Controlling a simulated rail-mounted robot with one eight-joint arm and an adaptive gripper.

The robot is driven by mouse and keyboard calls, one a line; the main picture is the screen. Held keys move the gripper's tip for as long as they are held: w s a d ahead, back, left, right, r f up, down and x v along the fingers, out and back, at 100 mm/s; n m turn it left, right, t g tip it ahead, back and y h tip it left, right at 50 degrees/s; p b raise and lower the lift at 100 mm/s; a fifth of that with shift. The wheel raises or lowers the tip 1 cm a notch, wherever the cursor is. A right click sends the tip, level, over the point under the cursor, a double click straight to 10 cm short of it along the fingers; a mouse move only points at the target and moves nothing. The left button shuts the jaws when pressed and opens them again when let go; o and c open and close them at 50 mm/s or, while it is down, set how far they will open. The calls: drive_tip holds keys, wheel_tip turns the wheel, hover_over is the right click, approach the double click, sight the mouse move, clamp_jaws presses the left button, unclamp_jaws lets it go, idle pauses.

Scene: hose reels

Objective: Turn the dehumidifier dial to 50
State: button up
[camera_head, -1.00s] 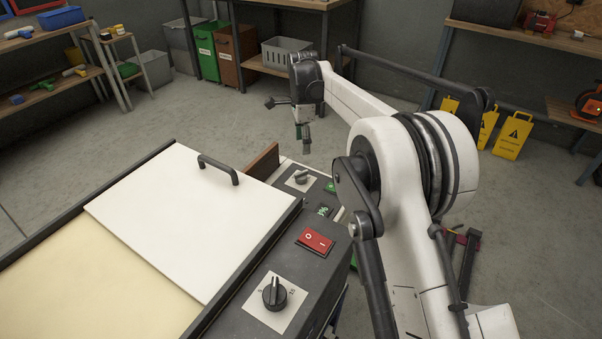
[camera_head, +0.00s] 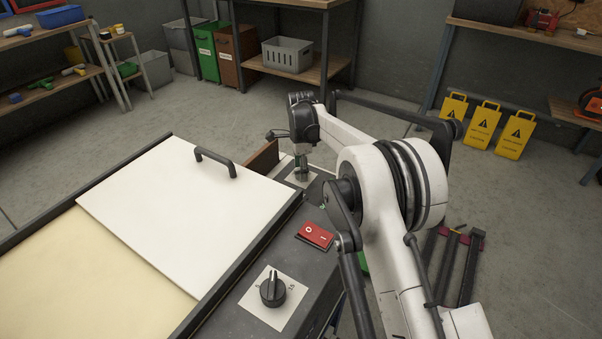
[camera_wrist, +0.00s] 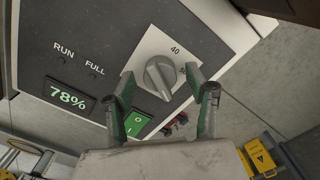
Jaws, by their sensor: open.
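The dehumidifier dial is a grey knob (camera_wrist: 160,78) on a white plate (camera_wrist: 152,45) in the wrist view. A "40" is printed above the knob; a number to its right is partly hidden by my finger. The knob's ridge slants from upper left to lower right; I cannot tell which number it points to. My gripper (camera_wrist: 160,74) is open, with one green-tipped finger on each side of the knob. Contact is not clear. In the head view my gripper (camera_head: 300,163) is over the dial's plate (camera_head: 310,177), hiding most of it.
The panel has a "78%" display (camera_wrist: 68,95), RUN and FULL lights, and a green switch (camera_wrist: 137,122) close to the knob. In the head view, a nearer unit has a red switch (camera_head: 315,235), a black dial (camera_head: 272,289) and a white lid (camera_head: 165,215) with a handle (camera_head: 215,161).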

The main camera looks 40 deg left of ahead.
drive_tip(key=shift+f, duration=0.35)
drive_tip(key=c, duration=1.1)
drive_tip(key=shift+n, duration=0.3)
drive_tip(key=n+p, duration=0.1)
drive_tip(key=n, duration=1)
drive_tip(key=shift+p, duration=0.35)
